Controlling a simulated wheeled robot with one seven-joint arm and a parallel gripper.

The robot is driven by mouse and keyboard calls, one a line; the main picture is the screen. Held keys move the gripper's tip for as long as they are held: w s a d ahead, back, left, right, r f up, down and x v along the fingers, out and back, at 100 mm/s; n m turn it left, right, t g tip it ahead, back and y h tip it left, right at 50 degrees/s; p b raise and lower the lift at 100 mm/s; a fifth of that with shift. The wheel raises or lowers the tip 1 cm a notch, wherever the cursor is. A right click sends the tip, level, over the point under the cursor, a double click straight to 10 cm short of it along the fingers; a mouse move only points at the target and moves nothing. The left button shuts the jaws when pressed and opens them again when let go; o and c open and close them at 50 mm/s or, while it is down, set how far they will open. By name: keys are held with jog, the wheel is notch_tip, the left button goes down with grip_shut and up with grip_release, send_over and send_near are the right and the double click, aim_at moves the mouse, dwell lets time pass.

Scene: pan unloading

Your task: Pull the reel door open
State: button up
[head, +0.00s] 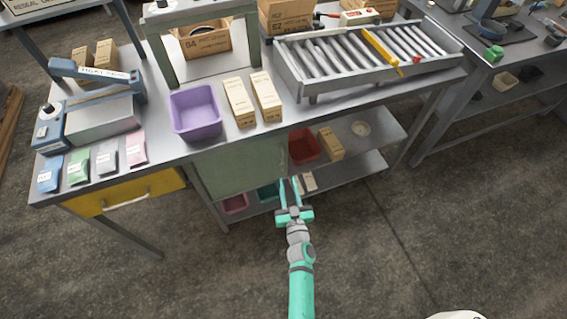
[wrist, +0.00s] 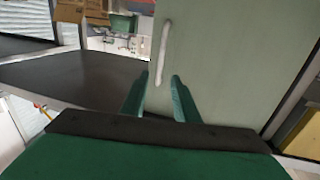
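The reel door (head: 238,168) is a grey-green panel under the workbench, in the middle of the head view. It looks closed. In the wrist view the door (wrist: 222,60) fills the right half, and its pale bar handle (wrist: 164,52) stands near the door's left edge. My gripper (head: 289,181) is in front of the bench, by the right side of the door. In the wrist view my gripper (wrist: 159,88) has its two green fingers apart with nothing between them. The handle lies beyond the fingertips, roughly in line with the gap. The handle is not clear in the head view.
The workbench top (head: 215,137) holds a purple bin (head: 196,112), cartons and a roller conveyor (head: 365,55). A yellow drawer (head: 125,193) is left of the door. Lower shelves (head: 375,135) with a red bin (head: 304,146) are to the right. The floor in front is clear.

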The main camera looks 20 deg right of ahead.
aim_at(283, 160)
jog(key=w, duration=0.3)
jog(key=w+d, duration=0.1)
jog(key=w, duration=0.5)
jog(key=shift+w+d, duration=0.3)
jog(key=shift+w, duration=0.1)
jog(key=shift+c, duration=0.7)
grip_shut()
